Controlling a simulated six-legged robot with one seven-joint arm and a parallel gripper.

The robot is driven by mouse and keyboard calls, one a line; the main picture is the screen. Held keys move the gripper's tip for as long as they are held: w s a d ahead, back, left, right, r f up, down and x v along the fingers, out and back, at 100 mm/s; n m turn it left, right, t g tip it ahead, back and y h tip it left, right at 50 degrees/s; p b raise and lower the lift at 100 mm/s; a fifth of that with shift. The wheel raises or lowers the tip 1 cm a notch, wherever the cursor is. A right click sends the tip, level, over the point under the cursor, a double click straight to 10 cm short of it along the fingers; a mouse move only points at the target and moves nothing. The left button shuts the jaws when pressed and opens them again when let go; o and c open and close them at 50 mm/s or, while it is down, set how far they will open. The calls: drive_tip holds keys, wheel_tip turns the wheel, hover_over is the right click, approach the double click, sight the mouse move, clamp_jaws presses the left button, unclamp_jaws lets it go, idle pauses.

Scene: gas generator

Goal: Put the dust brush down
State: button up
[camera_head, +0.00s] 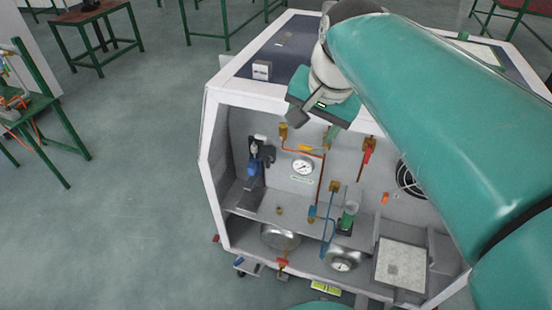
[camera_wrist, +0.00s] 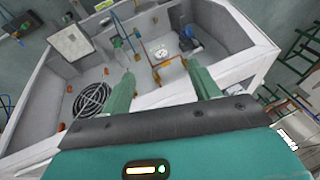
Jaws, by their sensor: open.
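My gripper (camera_head: 311,131) is above the front upper edge of the white generator cabinet (camera_head: 212,150) in the head view. In the wrist view my gripper (camera_wrist: 162,82) has its two green fingers spread wide apart, with nothing between them. The fingers point toward the open cabinet interior. I cannot make out a dust brush in either view. My arm covers the right part of the cabinet top and interior in the head view, so that area is hidden.
The cabinet holds a pressure gauge (camera_head: 303,167), a blue and black device (camera_head: 254,166), pipes with valves and a round fan grille (camera_wrist: 92,100). A small white box (camera_head: 262,70) sits on its dark top.

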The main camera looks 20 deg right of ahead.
drive_tip(key=s+a+f+n+t, duration=0.1)
drive_tip(key=s+a+f+n, duration=0.6)
drive_tip(key=f+n, duration=0.2)
drive_tip(key=shift+f, duration=0.15)
drive_tip(key=shift+s, duration=0.1)
